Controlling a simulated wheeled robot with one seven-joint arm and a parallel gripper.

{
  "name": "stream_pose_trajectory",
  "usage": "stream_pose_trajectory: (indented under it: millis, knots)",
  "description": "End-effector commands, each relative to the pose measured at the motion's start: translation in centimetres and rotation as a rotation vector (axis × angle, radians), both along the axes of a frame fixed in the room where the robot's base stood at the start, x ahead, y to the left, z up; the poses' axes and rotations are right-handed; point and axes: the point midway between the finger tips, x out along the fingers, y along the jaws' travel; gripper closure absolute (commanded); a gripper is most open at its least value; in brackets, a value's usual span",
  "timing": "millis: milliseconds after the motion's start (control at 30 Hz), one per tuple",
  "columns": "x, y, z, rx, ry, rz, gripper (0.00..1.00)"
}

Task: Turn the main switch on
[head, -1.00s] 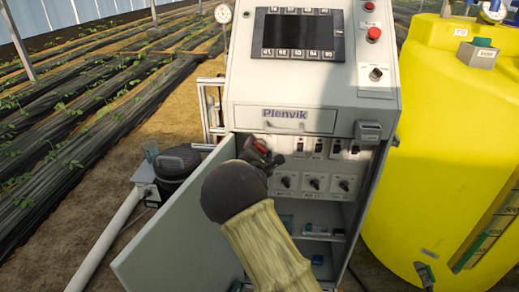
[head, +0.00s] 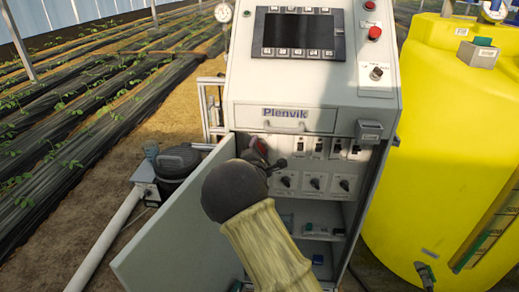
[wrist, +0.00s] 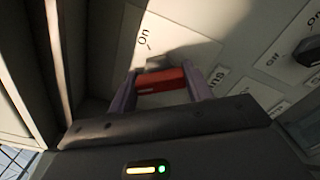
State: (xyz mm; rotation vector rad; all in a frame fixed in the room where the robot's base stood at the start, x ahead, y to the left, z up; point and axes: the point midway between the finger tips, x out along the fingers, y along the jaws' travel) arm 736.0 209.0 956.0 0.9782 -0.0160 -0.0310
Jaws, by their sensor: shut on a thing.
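The main switch has a red handle (wrist: 162,80), seen close up in the wrist view below a printed "On" label. My gripper (wrist: 160,88) is shut on this handle, with one finger on each side of it. In the head view my gripper (head: 264,160) reaches into the upper left of the open cabinet, and a bit of the red handle (head: 260,147) shows past it. My arm and gripper hide the rest of the switch. The handle lies roughly across the wrist picture, and I cannot tell its exact setting.
The open cabinet door (head: 172,235) stands left of my arm. Small breakers (head: 318,147) and rotary switches (head: 315,183) sit right of my gripper. The control screen (head: 298,33) is above. A yellow tank (head: 450,150) stands at the right and a black canister (head: 178,165) at the left.

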Motion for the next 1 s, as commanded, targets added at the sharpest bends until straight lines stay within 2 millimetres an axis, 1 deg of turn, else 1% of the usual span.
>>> stream_pose_trajectory:
  millis: [1000]
  knots:
    - [0.02,-0.25,-0.55,0.942,-0.032,-0.005,0.73]
